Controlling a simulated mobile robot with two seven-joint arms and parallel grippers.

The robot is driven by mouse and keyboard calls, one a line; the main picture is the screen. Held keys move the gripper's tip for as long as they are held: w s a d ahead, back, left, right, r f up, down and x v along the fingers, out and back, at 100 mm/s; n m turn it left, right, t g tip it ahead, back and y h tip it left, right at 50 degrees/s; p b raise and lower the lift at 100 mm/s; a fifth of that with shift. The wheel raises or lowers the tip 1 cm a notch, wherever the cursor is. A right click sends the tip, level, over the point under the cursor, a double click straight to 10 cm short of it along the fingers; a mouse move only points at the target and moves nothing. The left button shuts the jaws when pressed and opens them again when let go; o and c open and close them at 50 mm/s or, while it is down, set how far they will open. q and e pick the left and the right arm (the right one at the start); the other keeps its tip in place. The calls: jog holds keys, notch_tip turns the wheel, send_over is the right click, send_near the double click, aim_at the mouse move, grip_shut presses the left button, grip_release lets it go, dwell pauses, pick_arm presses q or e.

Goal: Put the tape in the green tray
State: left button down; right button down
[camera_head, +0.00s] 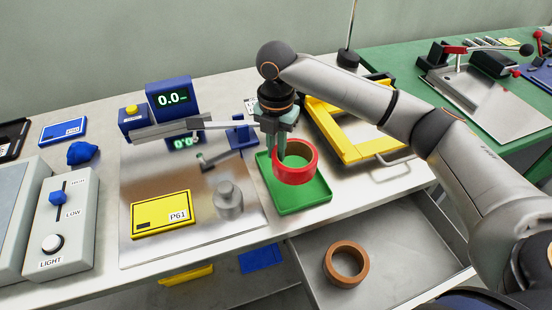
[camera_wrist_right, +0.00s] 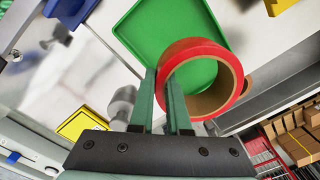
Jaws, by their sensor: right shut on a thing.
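A red tape roll (camera_head: 300,175) is held by my right gripper (camera_head: 283,155), whose fingers are shut on its ring wall. In the right wrist view the fingers (camera_wrist_right: 168,95) pinch one side of the red tape (camera_wrist_right: 232,70). The green tray (camera_head: 302,207) is directly below the tape in the head view; whether the tape touches it I cannot tell. The tray (camera_wrist_right: 140,30) shows behind the tape in the right wrist view. A brown tape roll (camera_head: 346,281) lies in the open drawer. My left gripper is out of view.
A yellow frame (camera_head: 365,152) stands right of the tray. A metal weight (camera_head: 228,198) and a yellow P61 card (camera_head: 163,214) lie on the plate at left. Blue devices with displays (camera_head: 172,98) are behind. The open drawer (camera_head: 400,245) juts out in front.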

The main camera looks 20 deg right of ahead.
jog(key=w+f, duration=0.2)
jog(key=shift+d+f, duration=0.3)
jog(key=shift+d, duration=0.05)
jog(key=shift+f, duration=1.55)
jog(key=shift+f, duration=0.1)
jog(key=c, duration=0.9)
grip_release()
notch_tip(320, 180, up, 12)
jog(key=shift+r, duration=0.15)
